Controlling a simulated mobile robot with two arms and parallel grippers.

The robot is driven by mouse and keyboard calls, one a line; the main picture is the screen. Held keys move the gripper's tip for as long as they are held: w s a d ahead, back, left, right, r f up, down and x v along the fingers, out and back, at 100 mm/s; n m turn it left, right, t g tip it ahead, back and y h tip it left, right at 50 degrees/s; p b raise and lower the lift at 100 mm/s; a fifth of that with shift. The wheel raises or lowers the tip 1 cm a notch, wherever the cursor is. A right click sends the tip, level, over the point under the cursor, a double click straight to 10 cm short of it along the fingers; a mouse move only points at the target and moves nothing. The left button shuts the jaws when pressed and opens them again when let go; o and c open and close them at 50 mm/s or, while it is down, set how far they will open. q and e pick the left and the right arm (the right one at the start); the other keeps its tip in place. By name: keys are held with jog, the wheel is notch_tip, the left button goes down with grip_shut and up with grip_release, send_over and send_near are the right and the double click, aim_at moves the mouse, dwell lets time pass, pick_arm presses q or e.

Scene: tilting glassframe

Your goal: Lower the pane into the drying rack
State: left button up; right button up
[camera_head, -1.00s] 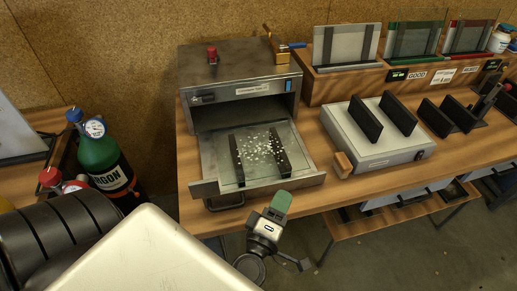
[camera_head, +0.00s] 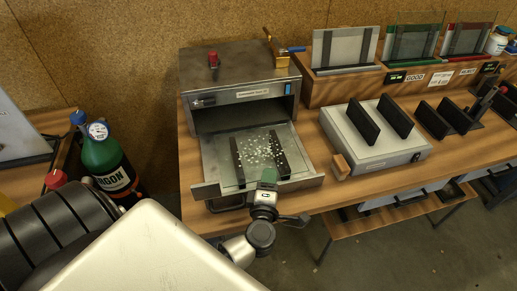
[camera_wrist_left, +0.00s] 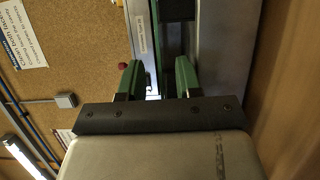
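A speckled patch (camera_head: 258,150), apparently droplets or crumbs on a clear pane, lies in the pulled-out drawer (camera_head: 207,189) of the grey metal box (camera_head: 238,88), between two black bars. The pane's edges are hard to make out. My left gripper (camera_head: 268,176) has green fingers and is at the drawer's front edge, by the right black bar. I cannot tell which slotted stand is the drying rack. My right gripper is not in view.
A light box with two black uprights (camera_head: 375,150) stands right of the drawer, with another black slotted stand (camera_head: 447,118) beyond it. A green argon bottle (camera_head: 108,165) is at left.

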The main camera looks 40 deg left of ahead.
pick_arm(q)
jog(key=shift+x, duration=1.1)
jog(key=shift+f, duration=0.1)
jog(key=shift+s, duration=0.1)
grip_shut()
